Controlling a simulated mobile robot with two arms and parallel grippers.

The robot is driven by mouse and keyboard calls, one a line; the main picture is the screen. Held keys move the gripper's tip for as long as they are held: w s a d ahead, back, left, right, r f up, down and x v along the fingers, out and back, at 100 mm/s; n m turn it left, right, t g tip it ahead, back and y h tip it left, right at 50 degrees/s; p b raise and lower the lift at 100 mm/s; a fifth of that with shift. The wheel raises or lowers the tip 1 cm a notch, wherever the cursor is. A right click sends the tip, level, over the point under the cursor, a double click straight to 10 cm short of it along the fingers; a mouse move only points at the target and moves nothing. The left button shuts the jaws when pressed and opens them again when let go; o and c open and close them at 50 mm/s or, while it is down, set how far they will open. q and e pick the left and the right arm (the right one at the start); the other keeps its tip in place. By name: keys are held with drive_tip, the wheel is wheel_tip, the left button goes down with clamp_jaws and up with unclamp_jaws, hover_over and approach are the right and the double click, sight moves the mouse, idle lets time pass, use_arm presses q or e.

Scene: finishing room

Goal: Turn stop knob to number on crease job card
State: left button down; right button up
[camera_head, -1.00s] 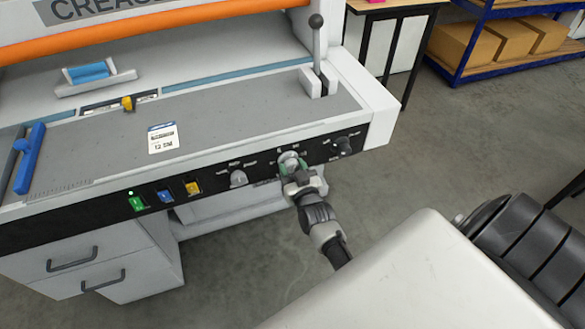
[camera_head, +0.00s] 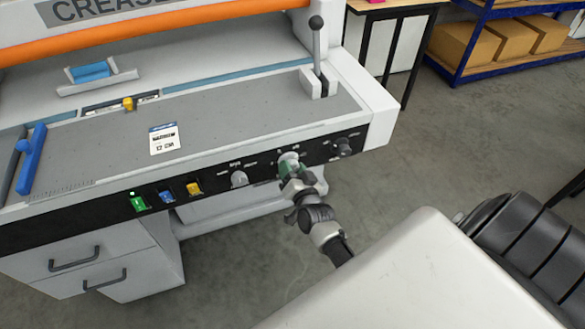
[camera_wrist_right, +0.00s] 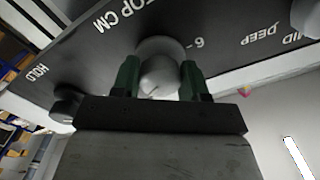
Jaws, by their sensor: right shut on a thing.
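The stop knob (camera_head: 288,158) is a light grey round knob on the black front panel of the creasing machine. My right gripper (camera_head: 289,169) has its green fingers on it. In the right wrist view the knob (camera_wrist_right: 160,68) sits between the two fingers (camera_wrist_right: 158,82), under the lettering "TOP CM", with a 6 beside it. The fingers hide part of its scale. The job card (camera_head: 163,138) lies flat on the grey bed; its print is too small to read surely in the head view. My left gripper is not in view.
A grey knob (camera_head: 239,178) is left of the stop knob and a dark knob (camera_head: 343,147) right of it. Green (camera_head: 139,202), blue (camera_head: 167,195) and yellow (camera_head: 194,188) switches sit further left. A lever (camera_head: 316,45) rises at the bed's right end.

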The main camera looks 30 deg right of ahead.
drive_tip(key=m, duration=0.4)
drive_tip(key=shift+m, duration=0.7)
drive_tip(key=o, duration=0.9)
drive_tip(key=b+v, duration=0.1)
drive_tip(key=v, duration=1)
drive_tip(key=shift+w, duration=0.1)
